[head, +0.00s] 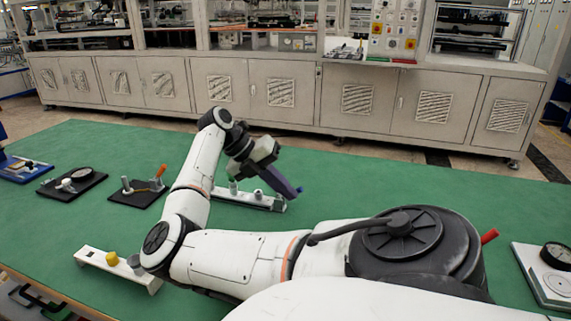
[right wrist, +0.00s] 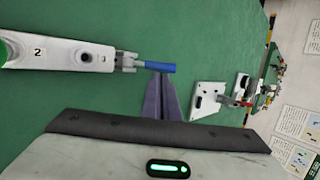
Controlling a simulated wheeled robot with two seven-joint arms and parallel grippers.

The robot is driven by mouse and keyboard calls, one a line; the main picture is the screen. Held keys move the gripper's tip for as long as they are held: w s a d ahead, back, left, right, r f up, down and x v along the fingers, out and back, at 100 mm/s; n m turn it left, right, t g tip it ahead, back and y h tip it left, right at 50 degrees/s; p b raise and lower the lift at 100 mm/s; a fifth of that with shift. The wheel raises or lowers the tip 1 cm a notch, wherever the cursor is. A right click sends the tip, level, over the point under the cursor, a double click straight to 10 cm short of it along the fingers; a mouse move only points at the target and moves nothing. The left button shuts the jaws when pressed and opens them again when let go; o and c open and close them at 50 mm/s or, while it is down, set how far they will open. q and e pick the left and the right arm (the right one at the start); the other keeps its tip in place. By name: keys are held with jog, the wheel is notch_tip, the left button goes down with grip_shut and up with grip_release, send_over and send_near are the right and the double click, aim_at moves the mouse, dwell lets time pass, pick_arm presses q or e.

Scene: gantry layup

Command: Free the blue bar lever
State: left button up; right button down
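In the right wrist view, the blue bar lever (right wrist: 157,68) sticks out sideways from a grey clamp (right wrist: 125,62) at the end of a white block (right wrist: 70,54) marked 2. In the head view this block (head: 228,196) lies on the green table, its right end partly behind my right gripper (head: 293,190). The gripper's dark purple fingers are together and slanted down at that end. In the right wrist view the fingertips (right wrist: 158,77) meet the lever's lower edge; I cannot tell whether they touch it. The lever does not show between the fingers. My left gripper is not in view.
Black plates with fittings (head: 72,183) (head: 138,192) lie to the left on the green table (head: 400,180). A white block with a yellow knob (head: 115,268) is at the front left. A white plate with a dial (head: 545,275) is at the right. The table behind the gripper is clear.

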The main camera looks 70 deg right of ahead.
jog(key=shift+d+r, duration=0.15)
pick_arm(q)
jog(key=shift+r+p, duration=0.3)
pick_arm(e)
jog(key=shift+r, duration=0.75)
